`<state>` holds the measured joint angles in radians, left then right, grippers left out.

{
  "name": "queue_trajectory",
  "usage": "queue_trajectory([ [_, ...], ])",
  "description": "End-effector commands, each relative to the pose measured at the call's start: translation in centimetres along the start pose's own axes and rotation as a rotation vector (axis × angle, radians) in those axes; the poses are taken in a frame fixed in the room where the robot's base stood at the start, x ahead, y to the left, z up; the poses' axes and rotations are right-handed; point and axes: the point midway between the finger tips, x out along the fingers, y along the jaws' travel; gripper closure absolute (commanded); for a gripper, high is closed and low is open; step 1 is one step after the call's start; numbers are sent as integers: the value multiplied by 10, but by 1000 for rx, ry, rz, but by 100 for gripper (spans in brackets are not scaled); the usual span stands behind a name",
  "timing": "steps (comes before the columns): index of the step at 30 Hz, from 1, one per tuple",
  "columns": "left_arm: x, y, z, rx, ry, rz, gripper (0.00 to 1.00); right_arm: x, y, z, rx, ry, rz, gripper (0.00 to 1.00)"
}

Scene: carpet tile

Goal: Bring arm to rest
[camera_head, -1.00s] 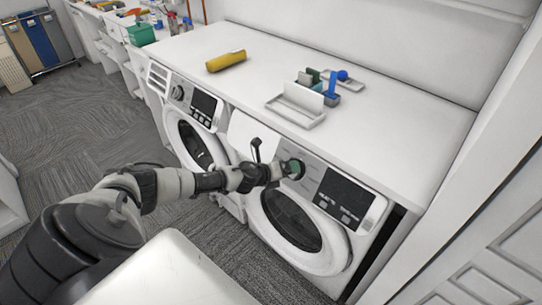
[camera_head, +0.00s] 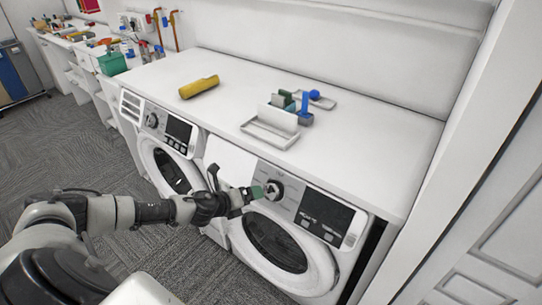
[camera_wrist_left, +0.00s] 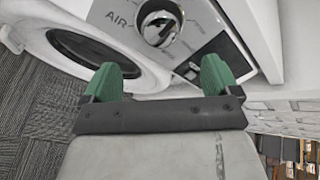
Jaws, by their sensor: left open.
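My left arm comes in from the left in the head view. Its gripper (camera_head: 256,192) is in front of the right-hand washing machine (camera_head: 315,199), just left of that machine's round dial (camera_head: 273,190). In the left wrist view the two green fingers (camera_wrist_left: 160,80) are spread apart with nothing between them. The dial (camera_wrist_left: 160,24) shows beyond the fingertips, apart from them, next to the printed letters "AIR". My right gripper is not in view.
A second washing machine (camera_head: 167,150) stands to the left. The white counter (camera_head: 360,140) above carries a yellow cylinder (camera_head: 199,87), a white tray (camera_head: 270,133) and small blue and green items. Carpeted floor (camera_head: 60,150) lies open at left.

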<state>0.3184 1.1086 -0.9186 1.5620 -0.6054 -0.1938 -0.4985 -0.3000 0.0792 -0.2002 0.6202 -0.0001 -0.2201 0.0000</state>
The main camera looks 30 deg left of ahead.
Motion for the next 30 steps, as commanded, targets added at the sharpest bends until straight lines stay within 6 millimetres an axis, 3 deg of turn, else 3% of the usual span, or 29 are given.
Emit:
queue_trajectory([
  [7,3,4,-4,-22,-1,6,9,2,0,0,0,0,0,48],
  [11,21,31,-31,-186,-10,50,9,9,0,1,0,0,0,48],
  [14,39,75,-74,-438,-34,129,9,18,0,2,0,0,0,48],
  [15,44,97,-96,-558,-48,172,9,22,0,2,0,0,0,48],
  [20,40,175,-190,-985,-116,355,9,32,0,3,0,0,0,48],
  [24,16,229,-280,-1292,-185,523,9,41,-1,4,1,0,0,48],
  [30,-44,279,-412,-1657,-308,776,9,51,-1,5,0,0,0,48],
])
